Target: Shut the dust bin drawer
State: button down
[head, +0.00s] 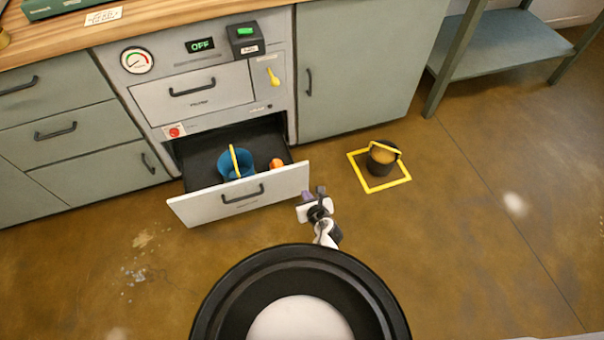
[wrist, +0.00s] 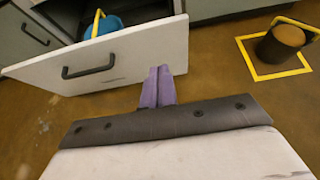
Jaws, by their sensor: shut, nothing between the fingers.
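The dust bin drawer (head: 240,196) is the low drawer under the machine panel, and it stands pulled well open. A blue bucket (head: 232,166) with a yellow handle and a small orange object (head: 276,163) are inside it. My gripper (head: 308,195) is low, just in front of the right end of the drawer front. In the wrist view, my gripper's purple fingers (wrist: 158,88) are together and empty. They point at the lower right part of the white drawer front (wrist: 120,55); whether they touch it I cannot tell. The dark drawer handle (wrist: 88,67) is left of the fingers.
A dark bucket (head: 382,157) with brown contents stands in a yellow floor square (head: 365,186) to the right. Above the drawer are a closed drawer (head: 195,95), a gauge, an OFF display (head: 200,45) and a switch box. Floor in front is clear.

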jog(key=w+r+b+x, duration=0.1)
jog(key=r+b+x, duration=0.1)
jog(key=b+x, duration=0.6)
jog(key=shift+x, duration=2.7)
jog(key=shift+w+a+r, duration=0.1)
jog(key=shift+a, duration=0.05)
